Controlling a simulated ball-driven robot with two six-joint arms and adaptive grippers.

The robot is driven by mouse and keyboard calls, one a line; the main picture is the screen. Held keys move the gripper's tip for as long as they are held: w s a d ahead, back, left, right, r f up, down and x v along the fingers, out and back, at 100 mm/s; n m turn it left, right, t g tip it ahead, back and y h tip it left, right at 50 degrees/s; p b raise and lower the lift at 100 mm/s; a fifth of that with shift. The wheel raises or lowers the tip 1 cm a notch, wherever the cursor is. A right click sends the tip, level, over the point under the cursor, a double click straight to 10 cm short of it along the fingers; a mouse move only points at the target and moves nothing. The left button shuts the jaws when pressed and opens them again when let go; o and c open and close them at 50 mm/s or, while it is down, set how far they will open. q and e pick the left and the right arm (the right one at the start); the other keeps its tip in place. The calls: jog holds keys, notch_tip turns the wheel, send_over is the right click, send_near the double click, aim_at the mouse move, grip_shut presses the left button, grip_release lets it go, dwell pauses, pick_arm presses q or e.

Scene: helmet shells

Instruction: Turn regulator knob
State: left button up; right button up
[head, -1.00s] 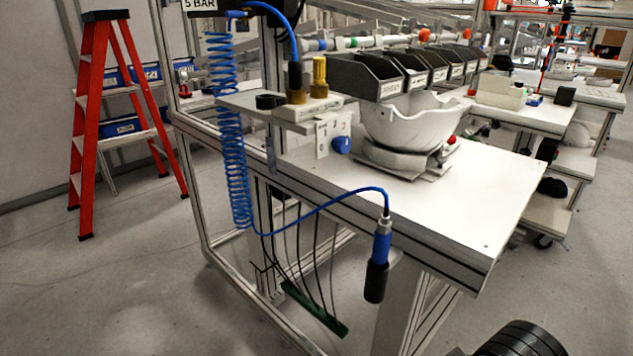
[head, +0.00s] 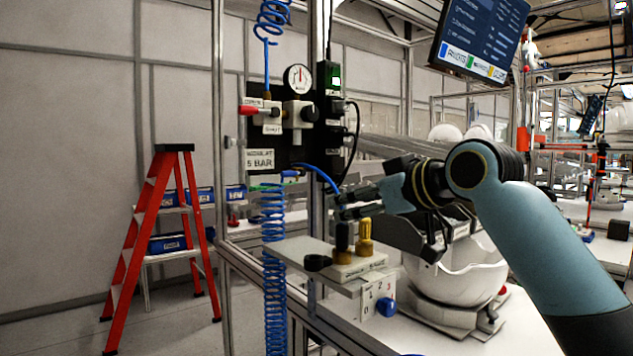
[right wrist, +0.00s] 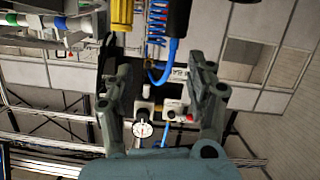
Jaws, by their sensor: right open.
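In the right wrist view the gripper's open fingers (right wrist: 160,92) frame the panel from a distance. The gauge (right wrist: 142,130) and regulator body (right wrist: 143,111) show between them, upside down. Nothing touches the knob. My left gripper is out of view.
A red-handled valve (head: 248,110) sits left of the regulator. A coiled blue hose (head: 273,260) hangs below the panel. A shelf (head: 300,250) with black and yellow fittings lies under my gripper. A white helmet shell (head: 462,275) and a screen (head: 480,38) are at right.

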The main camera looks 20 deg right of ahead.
aim_at(313, 113)
jog(key=w+d+r+n+t+y, duration=0.1)
jog(key=w+r+t+y, duration=0.3)
jog(key=r, duration=1.2)
jog(key=w+a+p, duration=0.1)
jog(key=w, duration=0.2)
jog(key=w+a+h+p, duration=0.1)
jog(key=w, duration=0.2)
jog(key=w+a+g+h+p, duration=0.1)
jog(key=w, duration=0.3)
jog(key=shift+a, duration=0.15)
jog(key=shift+w+a+f, duration=0.1)
jog(key=shift+w, duration=0.3)
jog(key=shift+c, duration=0.3)
jog(key=c, duration=1.1)
